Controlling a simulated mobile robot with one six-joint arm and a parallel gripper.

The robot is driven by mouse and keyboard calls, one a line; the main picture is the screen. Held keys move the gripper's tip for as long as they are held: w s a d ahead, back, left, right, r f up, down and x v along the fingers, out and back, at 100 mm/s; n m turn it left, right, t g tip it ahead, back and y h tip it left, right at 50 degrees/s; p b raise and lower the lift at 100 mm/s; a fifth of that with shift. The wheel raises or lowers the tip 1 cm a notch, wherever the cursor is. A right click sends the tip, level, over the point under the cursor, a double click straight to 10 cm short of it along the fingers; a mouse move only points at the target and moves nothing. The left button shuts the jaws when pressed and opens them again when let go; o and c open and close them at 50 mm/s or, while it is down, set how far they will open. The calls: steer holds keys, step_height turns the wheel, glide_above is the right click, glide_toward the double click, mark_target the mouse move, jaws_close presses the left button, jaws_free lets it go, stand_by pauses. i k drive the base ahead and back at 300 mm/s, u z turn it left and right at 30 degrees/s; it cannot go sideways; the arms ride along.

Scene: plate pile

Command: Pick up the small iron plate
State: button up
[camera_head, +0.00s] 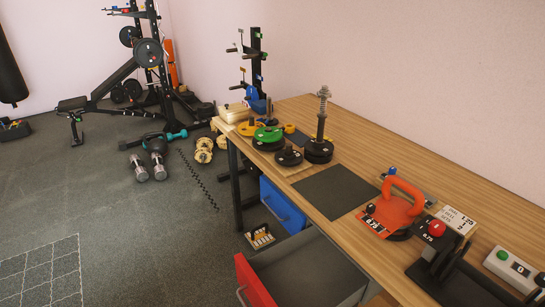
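Several round weight plates lie toward the far part of the wooden workbench. A small black plate (289,157) lies on the bench, left of the black plates (319,153) stacked around an upright post. A green plate (268,133) lies on a larger black plate (268,145) behind it, and a yellow plate (248,129) lies farther left. I cannot tell from the picture which dark plate is the iron one meant. My gripper is not in view.
The wooden bench (440,190) runs along the wall, with a bare dark mat (337,191) in its middle. An orange-handled object (400,208) and black stand (450,283) occupy its near right. A red-fronted drawer (255,283) is open. Dumbbells (150,160) lie on the floor.

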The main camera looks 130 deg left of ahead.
mark_target(281, 158)
steer(key=u, duration=0.05)
steer(key=k, duration=0.25)
steer(key=u, duration=3.55)
steer(key=k, duration=0.4)
steer(key=u, duration=1.35)
steer(key=i, duration=0.15)
steer(key=u, duration=0.2)
